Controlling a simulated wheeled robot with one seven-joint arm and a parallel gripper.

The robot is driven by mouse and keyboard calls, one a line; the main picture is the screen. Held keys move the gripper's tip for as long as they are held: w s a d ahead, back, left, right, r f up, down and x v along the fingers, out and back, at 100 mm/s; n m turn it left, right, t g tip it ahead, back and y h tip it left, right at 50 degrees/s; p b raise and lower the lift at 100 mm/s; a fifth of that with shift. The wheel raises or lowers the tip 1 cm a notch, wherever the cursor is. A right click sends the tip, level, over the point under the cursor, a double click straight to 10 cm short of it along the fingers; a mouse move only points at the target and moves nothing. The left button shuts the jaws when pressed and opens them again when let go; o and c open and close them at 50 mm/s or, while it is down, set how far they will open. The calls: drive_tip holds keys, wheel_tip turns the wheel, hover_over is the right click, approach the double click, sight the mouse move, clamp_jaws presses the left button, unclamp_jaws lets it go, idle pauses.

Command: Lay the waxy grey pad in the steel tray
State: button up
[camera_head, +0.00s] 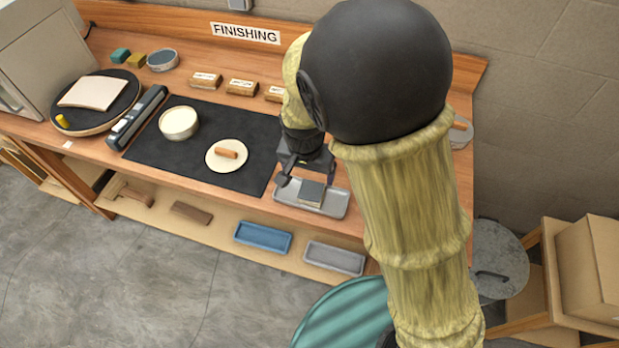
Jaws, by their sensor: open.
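The grey pad (311,193) lies inside the steel tray (333,204) at the front edge of the bench. It is a small square block, lying flat as far as I can see. My gripper (297,180) is open just above and to the left of the pad, toward the back of the tray. It looks empty, and I cannot tell whether a finger touches the pad. My arm hides the bench to the right of the tray.
A black mat (163,156) bears a round white tin (178,122) and a pale disc (221,161) with a brown block (227,153). Several labelled blocks line the back. A blue tray (262,237) and a grey tray (335,258) sit on the lower shelf.

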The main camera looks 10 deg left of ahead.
drive_tip(key=shift+r, duration=0.25)
drive_tip(key=shift+d, duration=0.1)
idle(0.6)
drive_tip(key=s+d+r, duration=0.2)
drive_tip(key=d, duration=1)
drive_tip(key=s+d+r, duration=0.2)
drive_tip(key=d+r, duration=0.1)
drive_tip(key=d, duration=1)
drive_tip(key=shift+s+d+n+t, duration=0.3)
drive_tip(key=shift+s+n+t, duration=0.05)
drive_tip(key=shift+n+t, duration=0.05)
drive_tip(key=shift+r, duration=0.1)
